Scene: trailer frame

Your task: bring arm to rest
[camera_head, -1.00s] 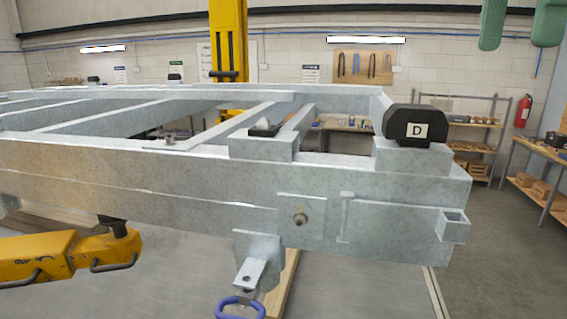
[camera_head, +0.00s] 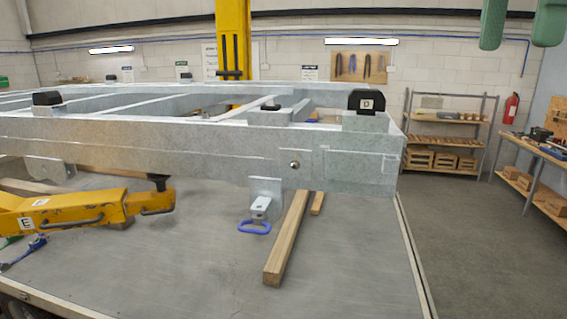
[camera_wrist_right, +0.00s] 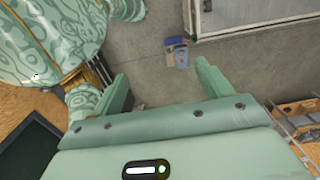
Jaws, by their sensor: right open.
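My right gripper (camera_head: 519,44) hangs at the top right of the head view, its two pale green fingers apart with nothing between them. My left gripper is in neither view.
A yellow arm marked E (camera_head: 80,212) and a wooden beam (camera_head: 288,240) are below the frame. Shelving (camera_head: 445,140) and a workbench (camera_head: 545,155) stand at right. Open floor (camera_head: 470,240) lies between. A blue item (camera_wrist_right: 176,52) lies on the floor.

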